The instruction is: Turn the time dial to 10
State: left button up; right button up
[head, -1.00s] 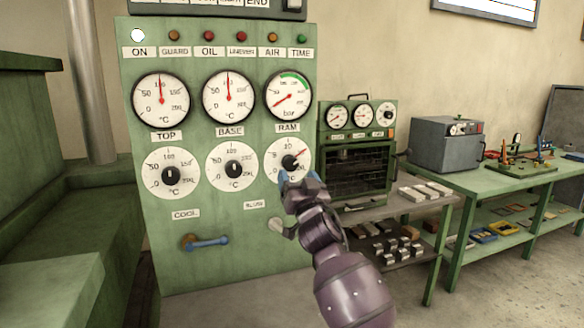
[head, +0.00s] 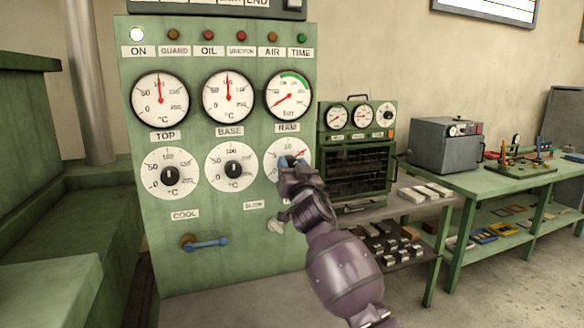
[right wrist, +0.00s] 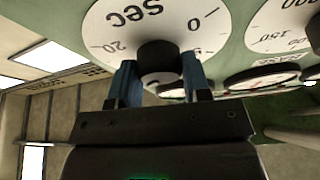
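The time dial (head: 275,170) is the white round dial at the right end of the lower row on the green panel. Its red pointer tip shows at the upper right, past the top mark. In the right wrist view the dial face (right wrist: 110,22) appears upside down, with "sec", 0, 5 and 20 readable. My right gripper (head: 289,163) is at the dial and covers its middle. In the right wrist view its blue fingers (right wrist: 160,76) stand on either side of the black knob (right wrist: 160,50), with no clear gap. My left gripper is not in view.
Two °C dials (head: 232,167) sit left of the time dial, with gauges (head: 229,97) above. A lever with a blue handle (head: 206,243) and a pale knob (head: 275,226) are lower on the panel. A grey shelf table (head: 405,206) stands right of it.

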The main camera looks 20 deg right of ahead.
jog(key=shift+c, duration=1.3)
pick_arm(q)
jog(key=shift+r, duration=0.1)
